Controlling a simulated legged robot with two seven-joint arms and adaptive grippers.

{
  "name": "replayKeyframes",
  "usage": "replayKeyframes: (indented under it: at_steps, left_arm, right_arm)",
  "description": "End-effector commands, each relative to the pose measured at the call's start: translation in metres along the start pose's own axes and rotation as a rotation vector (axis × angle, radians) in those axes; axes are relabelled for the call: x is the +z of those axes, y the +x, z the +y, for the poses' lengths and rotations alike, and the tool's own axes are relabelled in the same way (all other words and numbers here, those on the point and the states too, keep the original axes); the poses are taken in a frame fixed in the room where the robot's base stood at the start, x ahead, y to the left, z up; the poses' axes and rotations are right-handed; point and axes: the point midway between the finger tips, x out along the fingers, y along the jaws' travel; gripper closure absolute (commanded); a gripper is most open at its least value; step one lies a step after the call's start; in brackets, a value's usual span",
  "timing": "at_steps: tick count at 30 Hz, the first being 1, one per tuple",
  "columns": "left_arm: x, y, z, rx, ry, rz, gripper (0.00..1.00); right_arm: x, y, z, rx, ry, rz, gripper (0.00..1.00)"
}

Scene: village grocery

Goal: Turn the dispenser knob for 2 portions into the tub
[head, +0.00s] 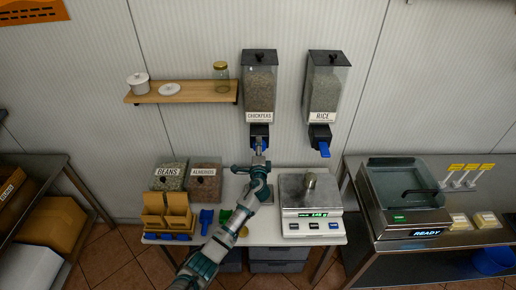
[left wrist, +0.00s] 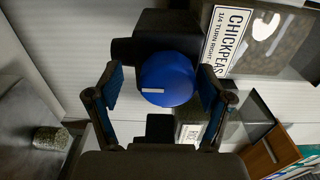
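The chickpea dispenser (head: 260,85) hangs on the back wall; its label (left wrist: 229,40) reads "CHICKPEAS", with "1/4 TURN RIGHT" below. Its round blue knob (left wrist: 167,80) carries a white mark and shows large in the left wrist view. My left gripper (head: 259,147) is up at the dispenser's outlet. In the left wrist view its two fingers (left wrist: 160,88) stand open on either side of the knob, with a visible gap on the left and a narrower one on the right. I cannot make out a tub under the outlet; my arm covers much of that area. My right gripper is not in view.
A rice dispenser (head: 324,88) with a blue handle hangs to the right. Below it a scale (head: 311,226) reading about 145 g bears a small metal cup (head: 311,181). Bean and almond bins stand left. A wooden shelf (head: 180,93) with jar and pot is upper left.

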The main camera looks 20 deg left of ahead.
Motion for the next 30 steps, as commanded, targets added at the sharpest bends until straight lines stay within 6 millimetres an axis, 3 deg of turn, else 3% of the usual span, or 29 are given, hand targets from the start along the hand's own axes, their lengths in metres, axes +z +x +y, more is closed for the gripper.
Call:
replayKeyframes:
  at_steps: [11, 24, 30]
  left_arm:
    - [0.001, -0.008, -0.004, -0.007, -0.002, -0.002, 0.20]
    - [-0.001, -0.095, -0.001, -0.003, -0.002, 0.001, 0.20]
    - [-0.001, -0.115, 0.000, -0.002, -0.001, 0.000, 0.20]
  right_arm:
    - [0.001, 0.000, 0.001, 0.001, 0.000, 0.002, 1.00]
    - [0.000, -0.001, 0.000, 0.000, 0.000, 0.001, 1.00]
    - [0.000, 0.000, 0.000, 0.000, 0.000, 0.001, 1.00]
